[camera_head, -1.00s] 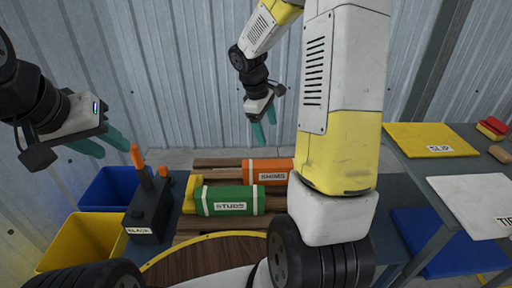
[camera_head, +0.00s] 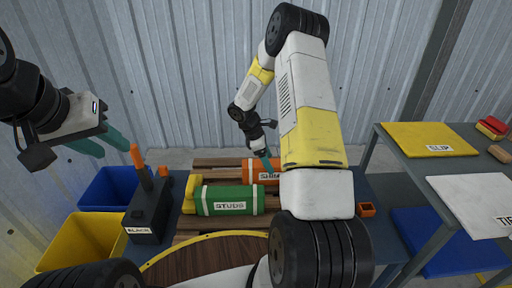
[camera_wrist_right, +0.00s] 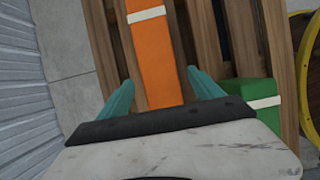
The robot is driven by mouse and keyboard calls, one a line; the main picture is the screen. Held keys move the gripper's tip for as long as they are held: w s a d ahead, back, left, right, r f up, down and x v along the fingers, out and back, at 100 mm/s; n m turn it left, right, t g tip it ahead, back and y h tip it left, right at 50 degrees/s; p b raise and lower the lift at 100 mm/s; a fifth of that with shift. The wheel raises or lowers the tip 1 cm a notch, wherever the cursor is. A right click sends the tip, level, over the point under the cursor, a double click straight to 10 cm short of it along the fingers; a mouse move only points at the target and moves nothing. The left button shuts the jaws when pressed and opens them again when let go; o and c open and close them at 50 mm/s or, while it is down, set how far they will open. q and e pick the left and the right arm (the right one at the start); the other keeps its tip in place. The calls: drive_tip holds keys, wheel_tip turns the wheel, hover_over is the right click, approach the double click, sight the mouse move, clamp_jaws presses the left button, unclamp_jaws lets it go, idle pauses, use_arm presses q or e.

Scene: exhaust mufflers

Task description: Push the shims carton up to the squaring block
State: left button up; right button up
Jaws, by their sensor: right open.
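The orange shims carton (camera_head: 258,164) lies on wooden slats behind the green studs carton (camera_head: 228,199). My right arm hides its right part. My right gripper (camera_head: 268,163) is low over it, fingers pointing down. In the right wrist view, the carton (camera_wrist_right: 152,50) runs between the open teal fingers (camera_wrist_right: 160,78); whether they touch it is unclear. A yellow block (camera_head: 190,194) stands at the left end of the studs carton; I cannot tell whether it is the squaring block. My left gripper (camera_head: 112,148) is open and empty at the left.
A black caddy (camera_head: 148,212) with orange handles stands left of the cartons, beside blue (camera_head: 106,184) and yellow (camera_head: 78,245) bins. A small orange box (camera_head: 367,210) sits to the right. A grey shelf holds a yellow sheet (camera_head: 430,137). The corrugated wall is behind.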

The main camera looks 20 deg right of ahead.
drive_tip(key=x, duration=0.7)
drive_tip(key=shift+d+f, duration=0.1)
drive_tip(key=shift+f, duration=0.15)
clamp_jaws()
